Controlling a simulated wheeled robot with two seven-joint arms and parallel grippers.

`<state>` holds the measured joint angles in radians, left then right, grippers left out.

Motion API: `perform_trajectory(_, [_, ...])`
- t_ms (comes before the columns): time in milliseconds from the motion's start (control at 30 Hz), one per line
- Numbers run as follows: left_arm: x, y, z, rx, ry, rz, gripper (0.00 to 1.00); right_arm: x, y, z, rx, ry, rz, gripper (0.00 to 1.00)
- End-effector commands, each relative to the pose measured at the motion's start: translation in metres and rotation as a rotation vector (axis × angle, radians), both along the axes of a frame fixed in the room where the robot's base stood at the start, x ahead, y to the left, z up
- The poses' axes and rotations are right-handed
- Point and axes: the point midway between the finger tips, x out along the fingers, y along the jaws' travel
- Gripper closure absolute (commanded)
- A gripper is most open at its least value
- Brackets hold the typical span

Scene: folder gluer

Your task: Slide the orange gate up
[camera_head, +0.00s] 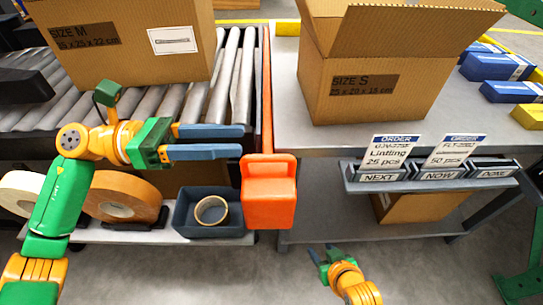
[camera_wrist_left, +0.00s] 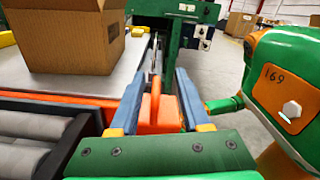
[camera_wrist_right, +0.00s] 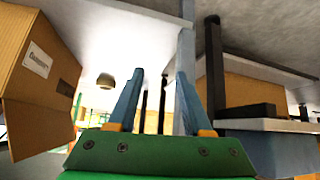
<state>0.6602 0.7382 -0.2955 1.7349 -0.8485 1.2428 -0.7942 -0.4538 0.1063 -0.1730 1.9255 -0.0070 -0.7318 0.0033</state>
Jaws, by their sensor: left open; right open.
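The orange gate is a long orange bar (camera_head: 266,95) beside the rollers, with a blocky orange handle (camera_head: 269,190) at its near end. The handle also shows in the left wrist view (camera_wrist_left: 158,112), framed between the fingers. My left gripper (camera_head: 244,142) is open, with its fingers pointing right. Its tips are just left of the bar and the upper edge of the handle, and it holds nothing. My right gripper (camera_head: 322,250) is open and empty, low in front of the table, to the right of and below the handle. The right wrist view does not clearly show the gate.
A size M box (camera_head: 120,45) sits on the roller conveyor (camera_head: 195,98). A size S box (camera_head: 365,90) stands on the grey table (camera_head: 300,140). A shelf with order cards (camera_head: 385,183) juts out at right. A dark bin (camera_head: 190,213) with a tape roll (camera_head: 211,210) sits below.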

Motion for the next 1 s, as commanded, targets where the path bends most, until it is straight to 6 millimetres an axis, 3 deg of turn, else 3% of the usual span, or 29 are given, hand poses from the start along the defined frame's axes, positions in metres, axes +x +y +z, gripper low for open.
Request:
perform_trajectory(33, [0.000,0.000,-0.012,0.000,0.001,0.000,0.53,0.009,0.003,0.009,0.011,-0.055,0.003,0.50])
perform_trajectory(200, [0.000,0.000,-0.032,-0.002,0.003,0.001,0.53,0.030,0.011,0.068,0.051,-0.244,0.012,0.50])
perform_trajectory(400, [0.000,0.000,-0.045,-0.003,0.004,0.002,0.53,0.036,0.015,0.123,0.085,-0.404,0.019,0.50])
perform_trajectory(533, [0.000,-0.010,-0.045,-0.004,0.003,-0.001,0.53,0.037,0.016,0.137,0.092,-0.442,0.021,0.50])
perform_trajectory(800, [0.000,-0.062,-0.044,-0.004,0.003,-0.001,0.53,0.042,0.018,0.148,0.105,-0.498,0.024,0.50])
perform_trajectory(1000, [0.001,-0.071,-0.044,-0.004,0.004,0.002,0.53,0.043,0.019,0.150,0.107,-0.512,0.025,0.50])
